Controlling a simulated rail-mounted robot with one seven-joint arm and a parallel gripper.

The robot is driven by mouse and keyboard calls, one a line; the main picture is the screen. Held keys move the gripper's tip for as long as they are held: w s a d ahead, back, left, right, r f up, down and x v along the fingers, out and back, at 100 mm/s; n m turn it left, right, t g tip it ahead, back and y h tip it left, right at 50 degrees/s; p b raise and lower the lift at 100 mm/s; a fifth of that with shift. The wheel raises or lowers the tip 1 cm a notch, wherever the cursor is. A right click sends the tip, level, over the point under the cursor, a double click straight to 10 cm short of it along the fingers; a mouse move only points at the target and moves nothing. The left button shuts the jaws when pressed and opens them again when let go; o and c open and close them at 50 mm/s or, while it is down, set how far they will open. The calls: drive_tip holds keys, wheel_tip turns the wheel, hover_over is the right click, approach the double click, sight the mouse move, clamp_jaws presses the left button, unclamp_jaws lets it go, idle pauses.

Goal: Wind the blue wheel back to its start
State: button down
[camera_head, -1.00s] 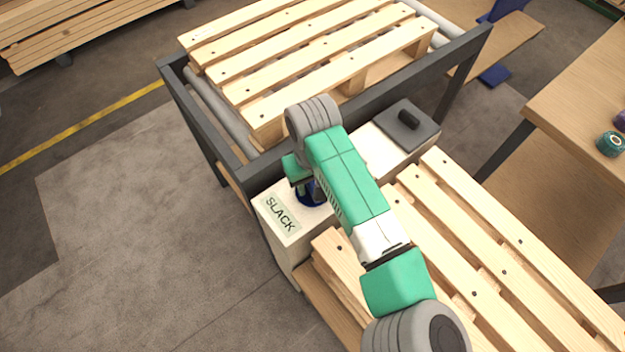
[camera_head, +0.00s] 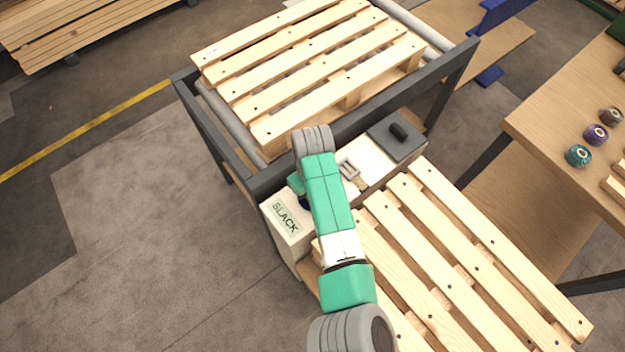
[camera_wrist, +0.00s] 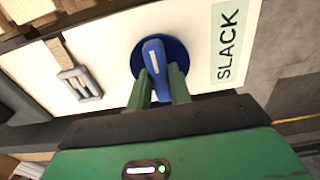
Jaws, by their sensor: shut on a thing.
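The blue wheel (camera_wrist: 179,52) is a round disc with a raised blue grip bar carrying a white line. It sits on the white face of a box, beside the label SLACK (camera_wrist: 227,42). In the wrist view, my gripper (camera_wrist: 160,76) has its two green fingers closed on either side of the bar, and the white line points roughly away from the gripper. In the head view my arm hides nearly all of the wheel; only a dark blue sliver (camera_head: 305,203) shows beside the SLACK label (camera_head: 285,217).
A pallet (camera_head: 330,75) lies on the roller frame behind; another pallet (camera_head: 465,260) is in front. A table (camera_head: 545,125) with several tape rolls stands right.

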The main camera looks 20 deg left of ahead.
drive_tip(key=shift+f, duration=0.1)
drive_tip(key=c, duration=1.3)
unclamp_jaws()
drive_tip(key=shift+d, duration=0.1)
wheel_tip(320, 180, up, 8)
drive_tip(key=p, duration=0.3)
drive_tip(key=shift+f, duration=0.1)
